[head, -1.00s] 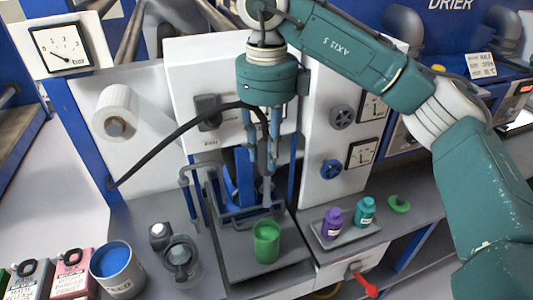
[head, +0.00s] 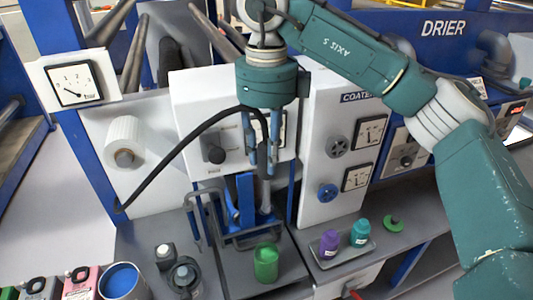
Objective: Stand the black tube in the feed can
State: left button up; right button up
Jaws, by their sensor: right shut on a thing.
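My right gripper (head: 261,165) points down in the upper middle of the head view, shut on the black tube (head: 175,147) near one end. The tube arches from the gripper to the left and down to the blue post (head: 98,148); I cannot tell how it is fixed there. A paler end hangs below the fingers, in front of the coater's blue frame. The feed can (head: 120,284) is a grey can with blue liquid at the bottom left, cut by the picture's lower edge. It is well left of and below the gripper. My left gripper is not in view.
Purple and teal bottles (head: 359,233) stand on a small tray at right. A white roll (head: 125,141) sticks out at left.

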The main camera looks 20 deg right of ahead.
jog(key=shift+r+p, duration=1.8)
jog(key=shift+r, duration=0.6)
jog(key=shift+f, duration=0.15)
